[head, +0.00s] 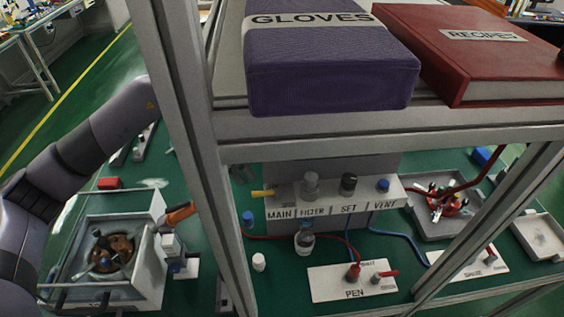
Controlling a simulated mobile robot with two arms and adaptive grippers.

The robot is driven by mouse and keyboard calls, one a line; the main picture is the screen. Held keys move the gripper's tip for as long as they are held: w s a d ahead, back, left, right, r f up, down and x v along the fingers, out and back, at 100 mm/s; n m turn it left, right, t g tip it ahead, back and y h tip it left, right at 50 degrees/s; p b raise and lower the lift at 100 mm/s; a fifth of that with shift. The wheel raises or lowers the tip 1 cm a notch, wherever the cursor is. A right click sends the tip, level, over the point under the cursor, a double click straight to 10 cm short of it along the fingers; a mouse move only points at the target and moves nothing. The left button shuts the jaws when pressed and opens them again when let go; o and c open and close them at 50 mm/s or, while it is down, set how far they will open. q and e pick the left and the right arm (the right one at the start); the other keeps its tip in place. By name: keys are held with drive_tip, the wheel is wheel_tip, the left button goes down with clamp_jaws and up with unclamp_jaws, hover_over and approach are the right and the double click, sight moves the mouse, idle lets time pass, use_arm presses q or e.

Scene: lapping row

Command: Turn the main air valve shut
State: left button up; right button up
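The main air valve (262,193) shows as a short yellow handle at the left end of the white air panel (330,203), above the label MAIN. The handle points left, along the panel's length. Its left end lies close to the grey shelf post in the picture. My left arm comes in from the left and reaches up to the post. I cannot make out its fingers, which seem hidden behind the post, and I see no contact with the valve. My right gripper is not in view.
A shelf with a purple GLOVES box (328,62) and red RECIPES binder (485,50) overhangs the panel. The grey post (200,150) stands left of the valve. FILTER, SET and VENT fittings sit to its right. An orange-handled item (180,213) stands by the machine at left.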

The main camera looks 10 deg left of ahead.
sight(260, 192)
use_arm(q)
drive_tip(key=p+x, duration=0.1)
drive_tip(key=x, duration=0.3)
drive_tip(key=p+x, duration=0.1)
drive_tip(key=x, duration=0.2)
drive_tip(key=shift+s+d+p, duration=0.15)
drive_tip(key=shift+s+p, duration=0.15)
drive_tip(key=shift+p, duration=0.05)
drive_tip(key=shift+s, duration=0.1)
drive_tip(key=c, duration=0.4)
clamp_jaws()
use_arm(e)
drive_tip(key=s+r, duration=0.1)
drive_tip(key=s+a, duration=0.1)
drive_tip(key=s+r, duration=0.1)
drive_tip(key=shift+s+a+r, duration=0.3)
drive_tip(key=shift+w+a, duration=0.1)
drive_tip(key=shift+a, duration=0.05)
